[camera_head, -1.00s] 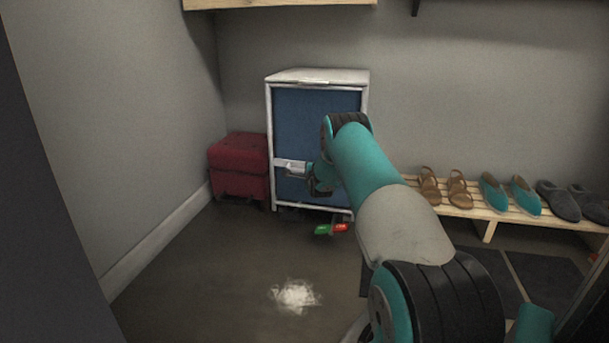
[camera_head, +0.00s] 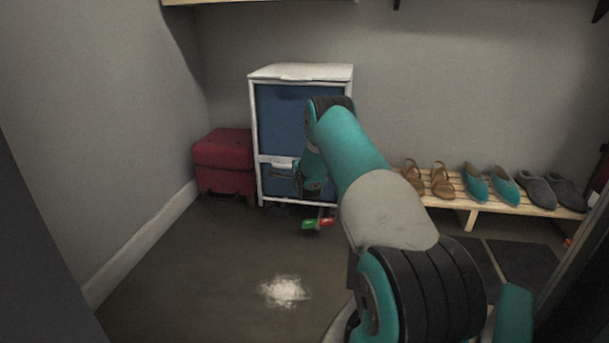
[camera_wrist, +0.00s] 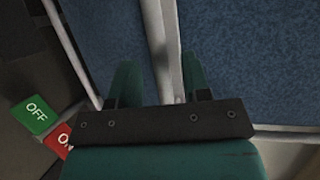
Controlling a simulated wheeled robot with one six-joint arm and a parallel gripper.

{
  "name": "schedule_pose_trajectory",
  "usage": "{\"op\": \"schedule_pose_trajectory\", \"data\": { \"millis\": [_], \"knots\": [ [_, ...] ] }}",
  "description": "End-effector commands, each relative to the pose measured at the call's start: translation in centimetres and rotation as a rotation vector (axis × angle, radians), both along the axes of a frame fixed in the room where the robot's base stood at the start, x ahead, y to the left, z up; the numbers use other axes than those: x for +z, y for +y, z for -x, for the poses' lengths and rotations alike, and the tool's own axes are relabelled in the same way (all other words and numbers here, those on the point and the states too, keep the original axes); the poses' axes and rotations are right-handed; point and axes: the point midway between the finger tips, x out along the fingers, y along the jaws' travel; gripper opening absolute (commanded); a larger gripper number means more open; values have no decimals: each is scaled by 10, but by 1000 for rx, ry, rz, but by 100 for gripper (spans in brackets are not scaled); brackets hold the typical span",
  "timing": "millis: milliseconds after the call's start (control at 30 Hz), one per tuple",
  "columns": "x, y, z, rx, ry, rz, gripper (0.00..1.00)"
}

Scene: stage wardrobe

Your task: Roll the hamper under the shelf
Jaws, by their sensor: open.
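The hamper (camera_head: 300,72) stands upright against the back of the room, with blue cloth sides in a white frame and a white lid. A white crossbar with a handle (camera_head: 279,162) runs across its front. Green and red pedals (camera_head: 316,223) marked OFF and ON sit low at its front; they also show in the wrist view (camera_wrist: 37,114). My gripper (camera_head: 284,178) is open in front of the crossbar. In the wrist view its fingers (camera_wrist: 160,85) lie either side of the white bar (camera_wrist: 162,45); contact cannot be told. The wooden shelf (camera_head: 260,2) shows only its edge above.
A low slatted rack (camera_head: 470,208) with several shoes is on the right, beside dark mats (camera_head: 525,262). A white patch (camera_head: 284,291) lies on the open floor in front.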

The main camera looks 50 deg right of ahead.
Motion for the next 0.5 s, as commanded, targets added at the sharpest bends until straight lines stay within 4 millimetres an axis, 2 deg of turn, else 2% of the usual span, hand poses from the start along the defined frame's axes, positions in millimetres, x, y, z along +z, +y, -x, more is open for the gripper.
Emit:
{"op": "schedule_pose_trajectory", "data": {
  "millis": [33, 300, 400, 500],
  "knots": [
    [10, 7, 10, -1, 3, -4, 44],
    [24, 51, 64, -5, 3, -3, 44],
    [27, 67, 83, -5, 3, -4, 44],
    [21, 73, 92, -3, -1, -1, 44]
  ]
}}
